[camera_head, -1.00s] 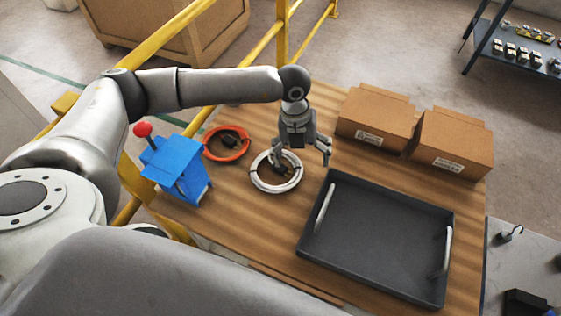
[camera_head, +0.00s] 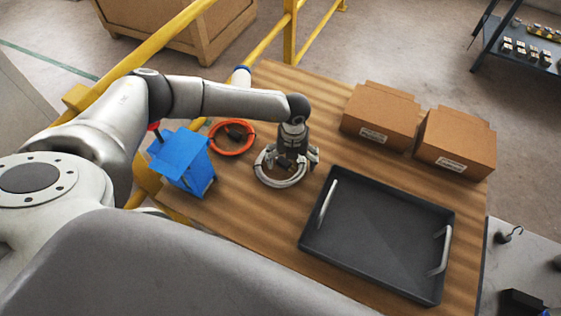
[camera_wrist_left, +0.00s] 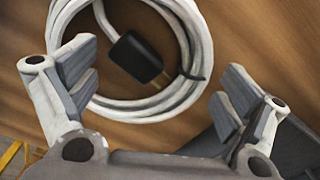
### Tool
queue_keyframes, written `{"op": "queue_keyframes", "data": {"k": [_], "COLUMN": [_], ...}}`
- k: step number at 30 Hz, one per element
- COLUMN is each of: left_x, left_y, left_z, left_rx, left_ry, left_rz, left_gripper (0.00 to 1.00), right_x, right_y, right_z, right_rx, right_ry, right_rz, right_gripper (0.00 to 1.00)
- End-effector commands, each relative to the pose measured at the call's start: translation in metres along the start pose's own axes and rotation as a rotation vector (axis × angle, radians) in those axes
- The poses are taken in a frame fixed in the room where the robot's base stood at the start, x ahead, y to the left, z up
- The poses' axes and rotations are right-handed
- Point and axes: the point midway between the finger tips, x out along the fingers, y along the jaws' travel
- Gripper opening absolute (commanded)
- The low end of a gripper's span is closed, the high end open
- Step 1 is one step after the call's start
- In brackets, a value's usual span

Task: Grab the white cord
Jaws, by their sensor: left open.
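The white cord (camera_head: 283,182) lies coiled on the wooden table. In the left wrist view the coil (camera_wrist_left: 140,108) fills the upper middle, with a black plug (camera_wrist_left: 136,57) inside the ring and a dark tie at its right. My left gripper (camera_head: 291,162) is directly over the coil, pointing down and hiding part of it in the head view. In the left wrist view its open fingers (camera_wrist_left: 158,92) stand apart at the left and right of the coil's near part, with nothing held. I cannot tell the exact height left above the cord. My right gripper is not in view.
An orange cord (camera_head: 232,148) lies coiled to the left, near a blue box (camera_head: 184,165). A dark tray (camera_head: 375,235) with light handles is at the right. Two cardboard boxes (camera_head: 380,112) (camera_head: 456,140) stand at the back right. A yellow rail (camera_head: 290,35) runs behind.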

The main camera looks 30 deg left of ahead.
Motion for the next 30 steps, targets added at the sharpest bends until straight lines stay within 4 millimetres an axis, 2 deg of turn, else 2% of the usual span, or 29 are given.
{"op": "queue_keyframes", "data": {"k": [9,23,30], "left_x": [0.0061,0.0059,0.0054], "left_y": [0.0003,-0.0020,-0.0035], "left_z": [-0.0002,-0.0010,-0.0015], "left_rx": [0.000,0.001,0.002], "left_ry": [0.000,0.001,0.001], "left_rz": [0.000,-0.005,-0.009], "left_gripper": [0.95,0.35,0.34], "right_x": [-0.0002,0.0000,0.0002], "right_y": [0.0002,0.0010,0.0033], "right_z": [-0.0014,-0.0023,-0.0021], "right_rx": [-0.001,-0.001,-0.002], "right_ry": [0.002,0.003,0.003], "right_rz": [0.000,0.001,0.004], "right_gripper": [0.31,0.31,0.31]}}
